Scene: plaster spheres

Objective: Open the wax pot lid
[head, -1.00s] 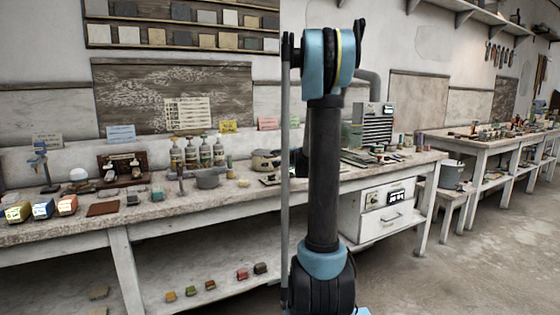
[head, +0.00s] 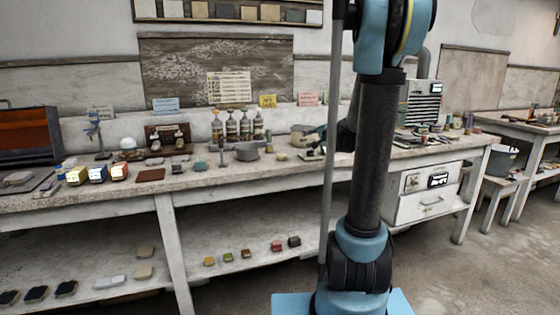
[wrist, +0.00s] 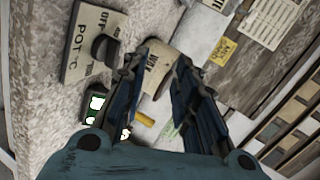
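The wax pot (head: 301,138) is a beige pot near the back of the long bench, partly covered by my gripper (head: 317,133). The wrist view shows the pot's pale side with dark, partly hidden lettering (wrist: 155,67). It lies between and beyond the fingertips of my gripper (wrist: 157,66). The fingers are spread apart, and nothing is visibly held between them. I cannot make out the lid's edge or handle, or whether fingers touch the pot. A pale panel marked "POT C..." (wrist: 88,28) with a dark knob lies beside the pot.
A grey pan (head: 247,152) and several pump bottles (head: 238,127) stand left of the pot. A drawer unit (head: 423,194) sits under the bench's right part. Floor in front is clear.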

